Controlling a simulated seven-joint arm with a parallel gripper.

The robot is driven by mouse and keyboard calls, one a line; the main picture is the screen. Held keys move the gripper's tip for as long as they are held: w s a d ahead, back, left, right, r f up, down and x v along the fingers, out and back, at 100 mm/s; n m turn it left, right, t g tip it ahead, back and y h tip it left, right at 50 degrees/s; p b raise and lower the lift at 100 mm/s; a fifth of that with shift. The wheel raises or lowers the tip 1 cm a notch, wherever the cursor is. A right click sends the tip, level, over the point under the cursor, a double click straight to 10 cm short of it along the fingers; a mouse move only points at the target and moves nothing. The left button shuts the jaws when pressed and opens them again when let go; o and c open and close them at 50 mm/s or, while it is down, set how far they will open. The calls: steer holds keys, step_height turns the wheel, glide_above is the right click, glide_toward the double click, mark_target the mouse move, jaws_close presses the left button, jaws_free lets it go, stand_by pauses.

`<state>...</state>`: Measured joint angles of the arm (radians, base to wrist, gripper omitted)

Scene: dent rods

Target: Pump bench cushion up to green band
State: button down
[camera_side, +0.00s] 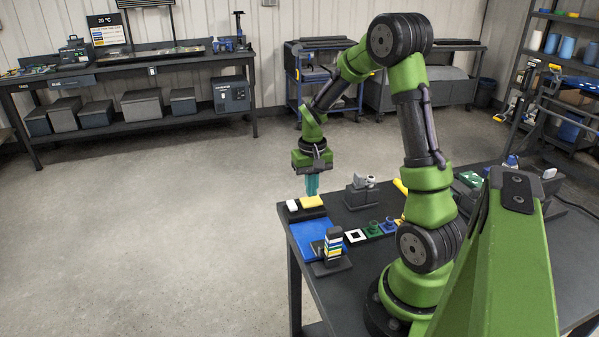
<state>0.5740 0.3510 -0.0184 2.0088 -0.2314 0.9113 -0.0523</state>
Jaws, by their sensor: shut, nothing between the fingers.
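My gripper (312,188), with teal fingers, points straight down and is shut. It is just above a yellow block (312,202) on a dark base at the table's far left corner; I cannot tell whether it touches it. A small white piece (292,205) sits beside the yellow block. A flat blue pad (313,238), perhaps the cushion, lies on the table in front of them. A small upright post with coloured bands (333,243), perhaps the gauge, stands on a dark base at the pad's near right side. Its reading is too small to tell.
A row of small coloured square pieces (372,231) runs right of the banded post. A grey device (361,190) stands behind the row. The dark table (318,288) is bare at its near left. Open floor (170,220) lies left of the table.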

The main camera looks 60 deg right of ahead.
steer(key=shift+f, duration=0.2)
steer(key=shift+f, duration=1.15)
steer(key=shift+r, duration=0.6)
